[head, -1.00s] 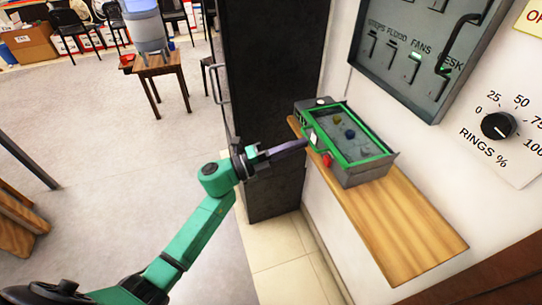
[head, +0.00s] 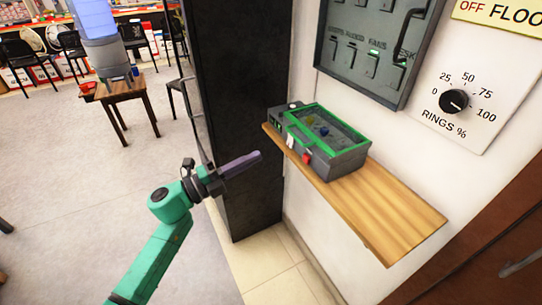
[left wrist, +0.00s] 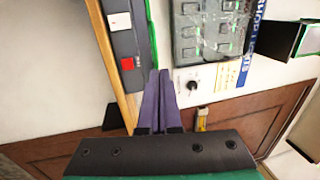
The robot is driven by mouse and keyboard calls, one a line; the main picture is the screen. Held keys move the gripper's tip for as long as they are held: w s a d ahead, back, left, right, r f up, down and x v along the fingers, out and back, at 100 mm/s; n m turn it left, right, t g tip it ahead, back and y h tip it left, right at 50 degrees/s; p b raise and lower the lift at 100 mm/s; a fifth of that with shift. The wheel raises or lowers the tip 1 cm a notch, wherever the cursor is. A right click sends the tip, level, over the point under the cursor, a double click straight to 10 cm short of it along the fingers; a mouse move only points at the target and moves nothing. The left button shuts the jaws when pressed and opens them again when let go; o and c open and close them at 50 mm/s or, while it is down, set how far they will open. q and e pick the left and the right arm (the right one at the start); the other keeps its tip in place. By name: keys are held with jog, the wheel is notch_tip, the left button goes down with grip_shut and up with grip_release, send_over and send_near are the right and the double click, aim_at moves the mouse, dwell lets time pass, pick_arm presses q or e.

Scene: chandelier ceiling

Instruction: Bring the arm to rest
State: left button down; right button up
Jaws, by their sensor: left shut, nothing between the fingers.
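My left arm comes in from the lower left in the head view. Its left gripper (head: 256,156) has purple fingers that lie together, shut and empty. It is in the air to the left of the wooden shelf and apart from the box on it. In the left wrist view the shut fingers (left wrist: 161,75) point toward the wall, with nothing between them. My right gripper does not show in either view.
A grey and green box (head: 320,140) with a red button sits on the wooden wall shelf (head: 385,215). A switch panel (head: 365,50) and a rings knob (head: 453,101) are on the wall. A dark cabinet (head: 240,100) stands behind my gripper. Floor at left is open.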

pick_arm(q)
jog(key=w+a+f+n+t+y, duration=0.1)
jog(key=a+f+n+t+y, duration=0.1)
jog(key=a+f+n+y, duration=0.6)
jog(key=w+a+f+n+t+y, duration=0.15)
jog(key=a+f+n, duration=0.35)
jog(key=f, duration=0.7)
jog(key=s+a+f+n+g+y, duration=0.1)
jog(key=s+a+f+n+y, duration=0.15)
jog(key=f, duration=0.45)
jog(key=s+a+f+n+y, duration=0.2)
jog(key=f+n, duration=0.1)
jog(key=f, duration=0.4)
jog(key=s+a+f+n+g+y, duration=0.25)
jog(key=s+f+n+g, duration=0.3)
jog(key=s+f, duration=1.1)
jog(key=s+d+f+n+g, duration=0.1)
jog(key=s+f+g, duration=0.2)
jog(key=s, duration=0.7)
jog(key=s+d+f+n+g, duration=0.2)
jog(key=s+f+g, duration=0.2)
jog(key=s, duration=0.7)
notch_tip(320, 180, down, 2)
jog(key=shift+f, duration=0.1)
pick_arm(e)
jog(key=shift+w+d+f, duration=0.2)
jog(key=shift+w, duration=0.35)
pick_arm(q)
jog(key=shift+w+y, duration=0.1)
jog(key=shift+y, duration=0.15)
